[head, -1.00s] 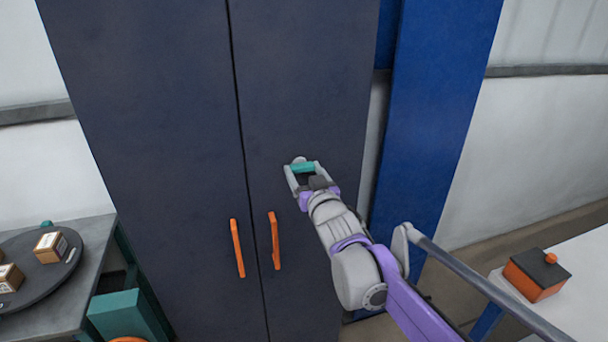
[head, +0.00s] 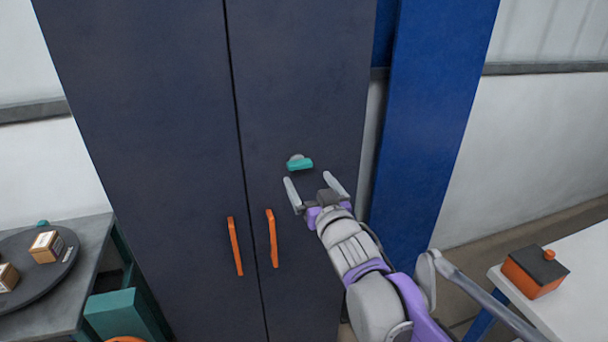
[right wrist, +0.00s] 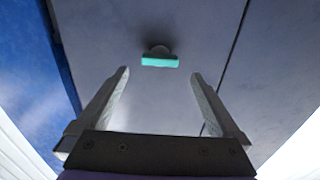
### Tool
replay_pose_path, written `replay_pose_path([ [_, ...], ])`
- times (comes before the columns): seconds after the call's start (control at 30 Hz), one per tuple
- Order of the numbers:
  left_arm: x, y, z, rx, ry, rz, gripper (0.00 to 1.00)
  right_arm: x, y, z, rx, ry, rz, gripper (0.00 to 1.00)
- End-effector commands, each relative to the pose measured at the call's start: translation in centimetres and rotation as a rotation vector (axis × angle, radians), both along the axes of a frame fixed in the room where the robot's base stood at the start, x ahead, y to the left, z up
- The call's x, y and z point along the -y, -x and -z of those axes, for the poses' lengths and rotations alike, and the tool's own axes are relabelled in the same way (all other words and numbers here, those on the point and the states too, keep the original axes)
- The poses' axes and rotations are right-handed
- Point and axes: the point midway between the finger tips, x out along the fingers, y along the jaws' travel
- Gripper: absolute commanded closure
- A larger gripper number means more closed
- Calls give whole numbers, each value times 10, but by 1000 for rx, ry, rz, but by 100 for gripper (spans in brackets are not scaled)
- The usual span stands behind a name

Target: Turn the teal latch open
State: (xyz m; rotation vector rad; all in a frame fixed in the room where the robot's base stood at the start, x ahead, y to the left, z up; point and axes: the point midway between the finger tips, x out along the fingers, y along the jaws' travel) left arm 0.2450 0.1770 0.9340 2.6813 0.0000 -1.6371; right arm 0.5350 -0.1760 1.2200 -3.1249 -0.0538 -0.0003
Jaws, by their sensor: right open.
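The teal latch (head: 300,164) is a small bar on a grey round base, mounted on the right door of a tall dark cabinet (head: 180,110). Its bar lies about level in the head view. In the right wrist view the latch (right wrist: 160,61) is ahead of the fingertips and centred between them. My right gripper (head: 313,180) is open and empty, just below and in front of the latch, apart from it. In the right wrist view both fingers of the gripper (right wrist: 160,75) are spread wide. My left gripper is out of view.
Two orange door handles (head: 235,246) (head: 272,238) stand upright on the cabinet doors, left of my right arm. A blue pillar (head: 430,120) is to the right. A white table with an orange box (head: 534,272) is at the right. A dark round tray (head: 35,285) with boxes is at the left.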

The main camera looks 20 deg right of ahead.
Motion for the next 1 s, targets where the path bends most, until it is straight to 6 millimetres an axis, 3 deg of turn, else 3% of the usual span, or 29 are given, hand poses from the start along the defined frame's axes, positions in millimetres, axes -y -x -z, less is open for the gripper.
replay_pose_path([
  [0.1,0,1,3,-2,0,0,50,1,21,1,0,1,0,0],
  [0.3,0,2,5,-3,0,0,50,2,41,0,0,-1,1,0],
  [0.83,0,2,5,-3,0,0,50,2,45,1,-2,0,1,0],
  [0.93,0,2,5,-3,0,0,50,5,51,13,-42,1,18,0],
  [1.0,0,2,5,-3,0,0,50,11,62,35,-117,4,47,0],
])
